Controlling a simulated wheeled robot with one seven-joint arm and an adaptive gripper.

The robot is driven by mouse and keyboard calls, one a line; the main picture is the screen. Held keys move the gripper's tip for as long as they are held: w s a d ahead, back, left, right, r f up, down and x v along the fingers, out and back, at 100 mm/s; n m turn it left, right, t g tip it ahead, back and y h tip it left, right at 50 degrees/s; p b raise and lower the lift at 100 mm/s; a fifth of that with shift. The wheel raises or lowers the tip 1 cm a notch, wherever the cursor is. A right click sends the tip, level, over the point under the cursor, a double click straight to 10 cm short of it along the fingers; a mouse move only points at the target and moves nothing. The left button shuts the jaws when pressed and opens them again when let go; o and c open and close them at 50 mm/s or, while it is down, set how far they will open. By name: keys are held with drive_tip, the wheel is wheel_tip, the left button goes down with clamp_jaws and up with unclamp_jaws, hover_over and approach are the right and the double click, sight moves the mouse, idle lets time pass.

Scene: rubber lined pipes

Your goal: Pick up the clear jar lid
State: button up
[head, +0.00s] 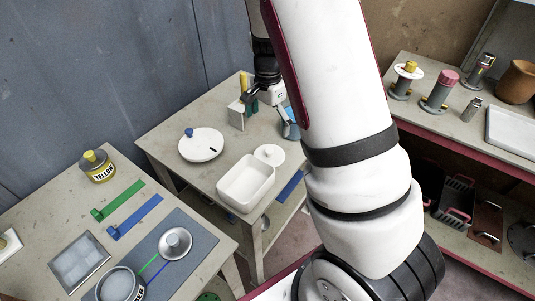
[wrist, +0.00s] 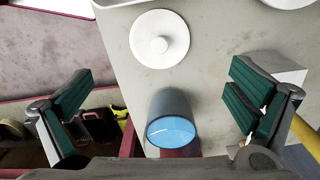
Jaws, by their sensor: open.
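A round whitish lid with a small knob (head: 269,155) lies flat on the middle table, beside the white tray. It also shows at the top centre of the wrist view (wrist: 160,38); it looks opaque white, and I cannot tell if it is clear. My gripper (head: 260,104) is over the back of the middle table, partly hidden by my arm. In the wrist view my gripper (wrist: 162,98) is open and empty, its green-padded fingers wide apart. A blue-ended cylindrical jar (wrist: 172,122) stands between and below the fingers, and also shows in the head view (head: 290,122).
A white block (head: 237,115) with a yellow stick stands close to my gripper. A white tray (head: 246,183) and a larger white disc with a blue knob (head: 201,145) are on the same table. The left table holds a yellow tin (head: 97,167) and a metal lid (head: 175,243).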

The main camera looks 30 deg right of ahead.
sight(268, 152)
wheel_tip(268, 152, down, 12)
drive_tip(key=shift+f, duration=0.2)
drive_tip(key=shift+s, duration=0.1)
drive_tip(key=c, duration=1.6)
